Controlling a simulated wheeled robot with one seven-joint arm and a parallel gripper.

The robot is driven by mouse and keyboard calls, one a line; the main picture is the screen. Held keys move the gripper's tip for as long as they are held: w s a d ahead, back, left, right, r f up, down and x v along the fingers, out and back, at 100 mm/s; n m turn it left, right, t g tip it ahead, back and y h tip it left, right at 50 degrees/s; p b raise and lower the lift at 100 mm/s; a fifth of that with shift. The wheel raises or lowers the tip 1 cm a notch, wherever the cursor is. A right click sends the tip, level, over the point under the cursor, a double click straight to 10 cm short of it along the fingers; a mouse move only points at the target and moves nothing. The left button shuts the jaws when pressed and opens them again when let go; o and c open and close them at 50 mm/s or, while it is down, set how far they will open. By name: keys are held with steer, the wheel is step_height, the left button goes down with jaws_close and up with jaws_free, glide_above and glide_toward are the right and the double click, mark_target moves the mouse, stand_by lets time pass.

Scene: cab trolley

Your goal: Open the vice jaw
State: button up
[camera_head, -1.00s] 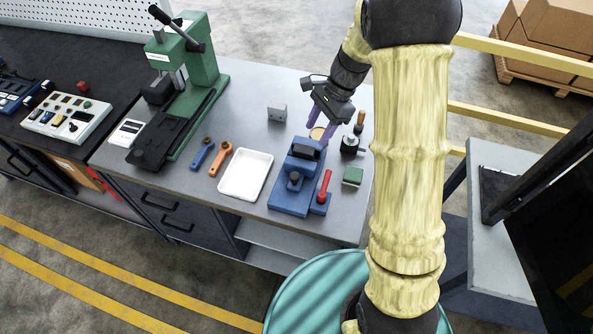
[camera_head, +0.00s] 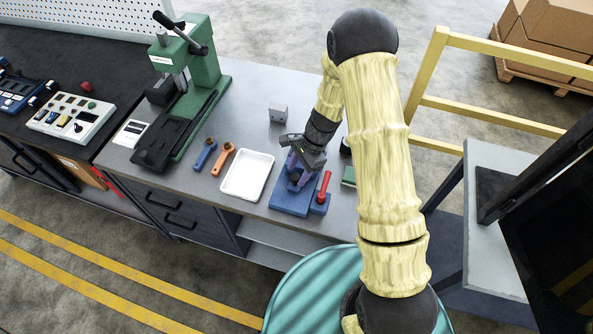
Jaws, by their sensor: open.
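The blue vice (camera_head: 290,203) stands on the grey workbench, right of the white tray. A red-handled lever (camera_head: 324,187) sticks up at its right side on a small blue block. My gripper (camera_head: 296,178) is over the vice, its purple fingers reaching down at the vice's upper part. The fingers are open, but I cannot tell whether they touch the vice. My gripper and wrist hide most of the vice's jaw end and back.
A green press (camera_head: 200,75) stands further left. A small grey bracket (camera_head: 278,113) stands behind. A green block (camera_head: 349,176) sits right, partly behind my arm.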

steer(key=shift+s+a+f, duration=0.1)
steer(key=shift+a+f, duration=0.15)
steer(key=shift+f, duration=0.35)
